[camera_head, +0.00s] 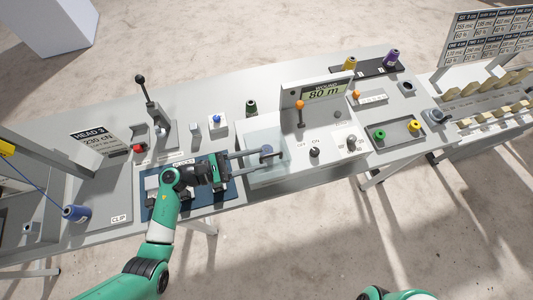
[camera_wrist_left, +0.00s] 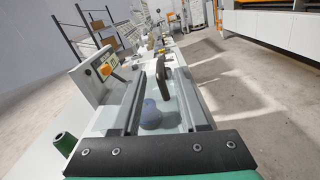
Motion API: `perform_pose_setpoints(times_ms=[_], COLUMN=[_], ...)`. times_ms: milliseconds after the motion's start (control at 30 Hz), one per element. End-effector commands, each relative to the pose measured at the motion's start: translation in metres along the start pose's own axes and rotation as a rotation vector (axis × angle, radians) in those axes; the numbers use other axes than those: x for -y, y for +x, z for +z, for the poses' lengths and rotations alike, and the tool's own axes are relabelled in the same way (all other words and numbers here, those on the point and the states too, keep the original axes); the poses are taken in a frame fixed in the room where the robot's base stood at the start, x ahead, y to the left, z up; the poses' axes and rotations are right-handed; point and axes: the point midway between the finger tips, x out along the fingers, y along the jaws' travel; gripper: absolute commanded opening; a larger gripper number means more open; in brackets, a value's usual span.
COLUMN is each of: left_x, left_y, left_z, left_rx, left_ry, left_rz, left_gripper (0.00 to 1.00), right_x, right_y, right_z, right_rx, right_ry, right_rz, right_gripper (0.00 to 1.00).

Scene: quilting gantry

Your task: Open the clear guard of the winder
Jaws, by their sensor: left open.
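The winder (camera_head: 335,130) is a pale box with an "80 m" display, an orange-topped lever and an OFF/ON switch. Its clear guard (camera_head: 262,138) covers the winder's left end and looks closed. A dark handle (camera_head: 267,150) stands on the guard; it also shows in the left wrist view (camera_wrist_left: 163,78). My left gripper (camera_head: 258,159) is open, its two fingers reaching right over the guard. In the left wrist view the handle lies between the fingers, with gaps on both sides; contact is not visible. A bluish rounded part (camera_wrist_left: 151,115) shows below, between the fingers. My right gripper is out of view.
A blue mat (camera_head: 222,196) lies under my left wrist. A black-knobbed lever (camera_head: 146,95) and a dark green spool (camera_head: 251,108) stand behind. Right of the winder is a panel with green and yellow spools (camera_head: 414,126). The floor in front is clear.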

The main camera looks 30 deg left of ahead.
Motion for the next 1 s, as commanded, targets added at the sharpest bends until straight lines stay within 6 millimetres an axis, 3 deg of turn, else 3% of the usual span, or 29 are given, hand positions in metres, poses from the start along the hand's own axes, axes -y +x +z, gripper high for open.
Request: perform_pose_setpoints(times_ms=[200,500,767,1000], left_x=[0.0,0.0,0.0,0.0], left_y=[0.031,0.036,0.035,0.035], left_z=[0.0,0.0,0.0,0.0], left_rx=[0.0,0.0,0.0,0.0], left_ry=[0.0,0.0,0.0,0.0], left_rz=[-0.001,0.001,0.001,0.001], left_gripper=[0.43,0.43,0.0,0.0], right_x=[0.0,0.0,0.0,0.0], right_y=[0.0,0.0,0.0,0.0], right_z=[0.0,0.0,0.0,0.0], right_rx=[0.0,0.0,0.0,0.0], right_ry=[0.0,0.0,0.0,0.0], right_rz=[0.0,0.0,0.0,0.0], right_gripper=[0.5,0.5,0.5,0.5])
